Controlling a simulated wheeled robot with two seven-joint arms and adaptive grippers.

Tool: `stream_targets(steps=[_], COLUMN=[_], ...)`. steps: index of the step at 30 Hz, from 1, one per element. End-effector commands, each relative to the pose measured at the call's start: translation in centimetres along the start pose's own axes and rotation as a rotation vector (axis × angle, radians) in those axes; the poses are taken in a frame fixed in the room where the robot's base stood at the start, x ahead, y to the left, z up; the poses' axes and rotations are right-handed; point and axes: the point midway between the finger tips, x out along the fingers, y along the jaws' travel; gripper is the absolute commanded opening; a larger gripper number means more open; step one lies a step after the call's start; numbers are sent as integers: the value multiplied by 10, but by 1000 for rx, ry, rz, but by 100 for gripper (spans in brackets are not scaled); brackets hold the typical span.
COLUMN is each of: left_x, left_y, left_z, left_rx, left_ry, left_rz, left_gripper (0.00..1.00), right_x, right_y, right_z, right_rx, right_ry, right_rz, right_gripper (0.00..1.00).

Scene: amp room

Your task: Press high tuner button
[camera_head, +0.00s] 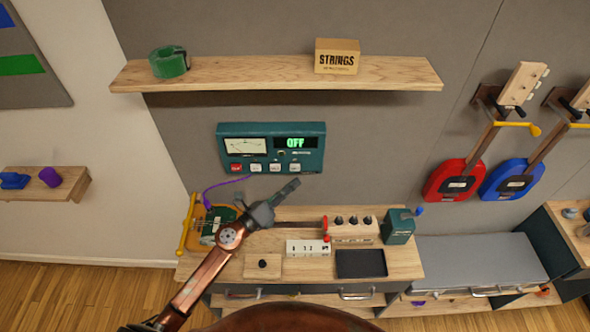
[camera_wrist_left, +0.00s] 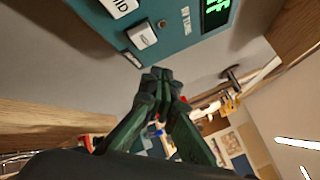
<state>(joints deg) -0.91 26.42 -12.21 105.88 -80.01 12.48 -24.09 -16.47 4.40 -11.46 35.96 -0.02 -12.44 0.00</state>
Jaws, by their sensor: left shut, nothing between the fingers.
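The teal tuner (camera_head: 314,160) is on the grey wall below the shelf, with a dial, a display reading OFF and a row of one red and several white buttons. Its high button, the rightmost white one (camera_head: 293,168), shows in the left wrist view as a pale square (camera_wrist_left: 142,36) beside a button marked MID (camera_wrist_left: 122,8). My left gripper (camera_head: 294,184) is shut and empty, just below the tuner's right part. In the left wrist view its fingertips (camera_wrist_left: 160,80) are together, below the pale button and apart from it. My right gripper is not in view.
A wooden shelf (camera_head: 220,82) with green tape and a STRINGS box (camera_head: 337,57) is above the tuner. Below is a workbench (camera_head: 225,268) with a pedal, a knobbed box and a purple cable running to the tuner. Red and blue guitars hang at right.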

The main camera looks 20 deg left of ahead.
Motion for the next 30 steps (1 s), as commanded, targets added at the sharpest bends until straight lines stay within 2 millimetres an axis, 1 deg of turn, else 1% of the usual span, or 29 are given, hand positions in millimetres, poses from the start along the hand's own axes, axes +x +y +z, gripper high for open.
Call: stream_targets(steps=[3, 7, 11, 24, 30], left_x=[10, 16, 20, 20, 20], left_y=[8, 12, 14, 14, 14], left_z=[6, 11, 14, 15, 15], left_rx=[2, 2, 1, 0, 0], left_ry=[1, 1, 1, 1, 0], left_rz=[-1, 0, 0, 0, 0], left_gripper=[0, 0, 0, 0, 0], right_x=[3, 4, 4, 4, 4], right_y=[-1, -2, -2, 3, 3], right_z=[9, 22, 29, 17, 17], right_rx=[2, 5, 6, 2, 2], right_ry=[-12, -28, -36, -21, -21], right_rz=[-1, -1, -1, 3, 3], right_gripper=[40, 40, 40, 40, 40])
